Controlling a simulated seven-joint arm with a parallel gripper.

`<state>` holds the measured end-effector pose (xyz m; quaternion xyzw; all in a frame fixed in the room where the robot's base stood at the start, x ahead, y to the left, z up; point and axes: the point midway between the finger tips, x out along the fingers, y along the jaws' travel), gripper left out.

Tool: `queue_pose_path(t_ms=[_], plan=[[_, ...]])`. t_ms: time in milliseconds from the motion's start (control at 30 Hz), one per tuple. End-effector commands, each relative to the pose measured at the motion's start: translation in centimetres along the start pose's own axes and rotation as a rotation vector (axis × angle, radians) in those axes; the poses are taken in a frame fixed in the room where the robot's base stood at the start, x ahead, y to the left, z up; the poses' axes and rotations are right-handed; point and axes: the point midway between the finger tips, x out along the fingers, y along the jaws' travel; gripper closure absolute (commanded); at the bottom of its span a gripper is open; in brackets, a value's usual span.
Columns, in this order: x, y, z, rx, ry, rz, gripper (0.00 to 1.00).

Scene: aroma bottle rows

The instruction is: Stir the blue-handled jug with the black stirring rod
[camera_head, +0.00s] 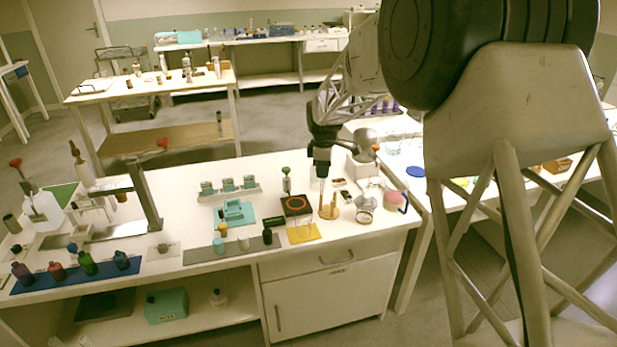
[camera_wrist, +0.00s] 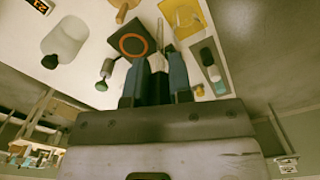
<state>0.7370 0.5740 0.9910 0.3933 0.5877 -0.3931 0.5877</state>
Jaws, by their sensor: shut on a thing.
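My gripper (camera_head: 321,172) points down above the right part of the white bench, over a wooden holder (camera_head: 329,211). In the wrist view its fingers (camera_wrist: 159,82) are closed around a thin upright thing that looks like the stirring rod (camera_wrist: 159,33). Its colour is hard to tell and its lower end is unclear. The pinkish jug (camera_head: 392,201) with a blue handle (camera_head: 405,203) stands near the right edge of the bench, right of the gripper and apart from it. I cannot see inside the jug.
A black plate with an orange ring (camera_head: 296,204) sits just left of the gripper, also in the wrist view (camera_wrist: 128,40). A yellow mat (camera_head: 303,234) lies in front. A round dish (camera_head: 364,216) stands between holder and jug. A green-topped bottle (camera_head: 286,180) stands behind the plate.

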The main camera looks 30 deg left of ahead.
Motion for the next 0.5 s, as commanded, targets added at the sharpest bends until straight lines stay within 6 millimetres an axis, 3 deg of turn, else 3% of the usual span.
queue_pose_path(t_ms=[200,500], plan=[[-0.9,4.4,6.2,0.004,0.000,0.000,0.97],[-2.2,9.3,15.4,0.004,0.000,0.000,0.97]])
